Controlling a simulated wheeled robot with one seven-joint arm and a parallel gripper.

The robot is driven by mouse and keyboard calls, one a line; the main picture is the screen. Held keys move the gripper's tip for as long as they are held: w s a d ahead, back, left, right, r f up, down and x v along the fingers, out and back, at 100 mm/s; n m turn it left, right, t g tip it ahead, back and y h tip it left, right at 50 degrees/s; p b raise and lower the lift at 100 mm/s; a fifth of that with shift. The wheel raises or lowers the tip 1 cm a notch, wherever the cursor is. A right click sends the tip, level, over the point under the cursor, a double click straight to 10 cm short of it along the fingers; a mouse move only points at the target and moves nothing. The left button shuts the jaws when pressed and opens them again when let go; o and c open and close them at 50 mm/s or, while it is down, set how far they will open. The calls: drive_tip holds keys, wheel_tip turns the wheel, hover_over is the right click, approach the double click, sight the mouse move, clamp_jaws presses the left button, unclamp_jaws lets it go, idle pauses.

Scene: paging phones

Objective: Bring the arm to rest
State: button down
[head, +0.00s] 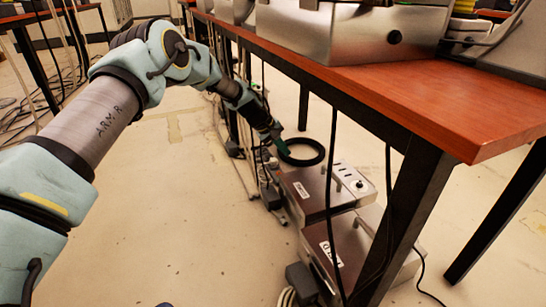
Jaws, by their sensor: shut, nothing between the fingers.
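My arm reaches from the left edge across the upper middle and down under the red-brown table (400,95). My gripper (281,146) is at its far end, small in view, shut and empty. It is close to a black ring (305,160) near a grey metal box (307,192). I cannot tell whether the fingertips touch the ring.
A second grey box (325,262) with a label sits lower and nearer. Cables hang past the table's dark leg (408,215). Metal equipment (340,35) stands on the table. Dark adapters and cords lie beside the boxes. The floor (170,230) at the centre left is clear.

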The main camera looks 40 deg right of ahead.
drive_tip(key=shift+w+a+f+h+b, duration=0.1)
drive_tip(key=shift+w+a+h+b, duration=0.15)
drive_tip(key=shift+a+b, duration=0.25)
drive_tip(key=shift+w+a+f+h+b, duration=0.1)
drive_tip(key=shift+w+a+h+b, duration=0.15)
drive_tip(key=shift+a+b, duration=0.25)
drive_tip(key=w+a+r+t+y+p, duration=0.1)
drive_tip(key=w+a+r, duration=0.3)
drive_tip(key=a, duration=0.7)
drive_tip(key=w+a+r+t+y+p, duration=0.1)
drive_tip(key=w+a+r+p, duration=0.3)
drive_tip(key=a, duration=0.6)
drive_tip(key=w+a+r+t+y+b, duration=0.1)
drive_tip(key=w+a+r, duration=0.1)
drive_tip(key=a+r, duration=0.65)
drive_tip(key=s+a+r+n+y+p, duration=0.15)
drive_tip(key=s+a, duration=0.25)
drive_tip(key=a, duration=0.7)
drive_tip(key=s+a+r+n+t+y+p, duration=0.1)
drive_tip(key=s+a+r, duration=0.3)
drive_tip(key=a, duration=0.8)
drive_tip(key=s+a+r+n+y+p, duration=0.1)
drive_tip(key=s+a, duration=0.4)
drive_tip(key=a, duration=0.6)
wheel_tip(320, 180, up, 38)
drive_tip(key=p, duration=3.8)
drive_tip(key=shift+f, duration=0.25)
